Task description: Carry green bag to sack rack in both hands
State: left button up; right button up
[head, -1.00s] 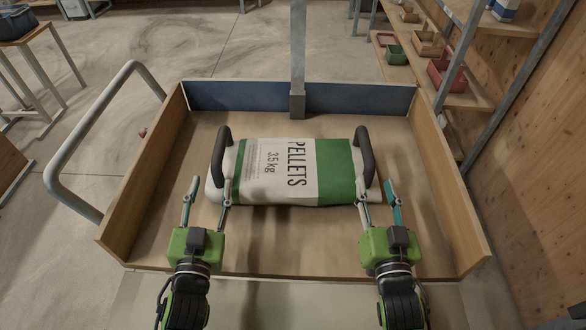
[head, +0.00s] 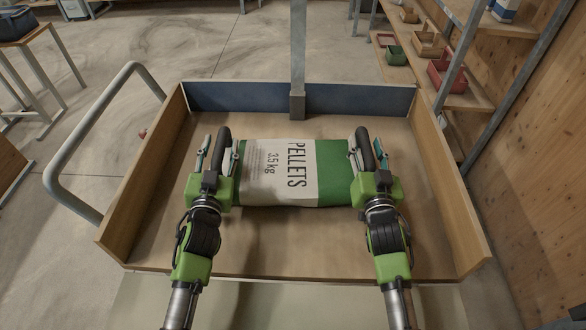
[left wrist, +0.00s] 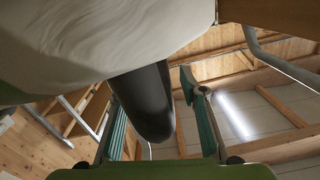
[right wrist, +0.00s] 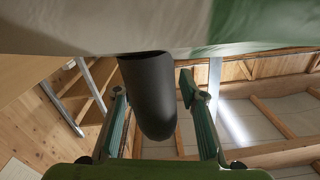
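The green and white pellet bag (head: 290,172) lies flat in the wooden tray (head: 280,255), with a dark handle at each end. My left gripper (head: 220,155) is open, with its fingers on either side of the left handle (head: 221,148). In the left wrist view this handle (left wrist: 145,100) sits between the spread fingers, with room beside it. My right gripper (head: 369,158) is open around the right handle (head: 365,150). In the right wrist view that handle (right wrist: 150,95) also sits between the parted fingers. The sack rack cannot be clearly told in these views.
The tray has low wooden side walls and a blue back wall (head: 300,97). A grey post (head: 298,50) stands at its back. A curved metal rail (head: 75,140) is at the left. Shelves with small boxes (head: 447,73) stand at the right, by a wooden wall.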

pick_arm(q)
jog(key=shift+w, duration=0.15)
pick_arm(e)
jog(key=shift+w, duration=0.15)
pick_arm(q)
grip_shut()
pick_arm(e)
grip_shut()
